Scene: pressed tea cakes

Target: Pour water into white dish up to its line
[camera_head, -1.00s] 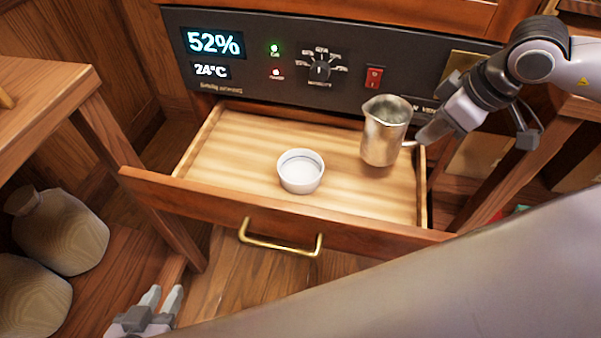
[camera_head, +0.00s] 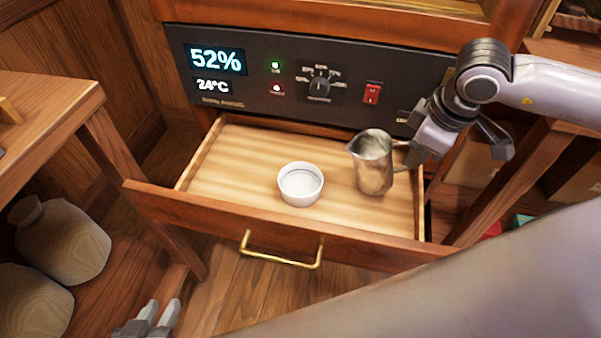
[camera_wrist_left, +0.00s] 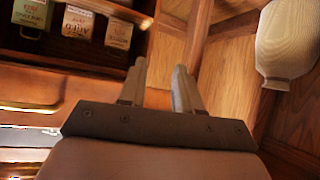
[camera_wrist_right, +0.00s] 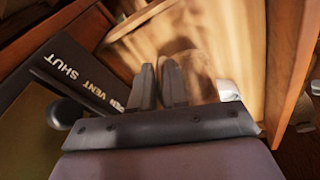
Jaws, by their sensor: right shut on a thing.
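The white dish (camera_head: 300,185) stands in the open drawer (camera_head: 235,160), left of the metal jug; a thin dark line runs around its inner wall. The metal jug (camera_head: 373,165) is over the right part of the drawer, tilted a little with its spout toward the dish. My right gripper (camera_head: 408,152) is shut on the jug's handle, at its right side. In the right wrist view the jug (camera_wrist_right: 203,75) shows blurred past the fingers. The water inside cannot be made out. My left gripper (camera_head: 158,318) is low at the bottom left, fingers apart and empty; it also shows in the left wrist view (camera_wrist_left: 160,82).
The drawer front with its brass handle (camera_head: 280,252) faces me. A dark control panel (camera_head: 320,85) with a dial and red switch is behind. A wooden table (camera_head: 60,110) and sealed jars (camera_head: 62,240) are at the left.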

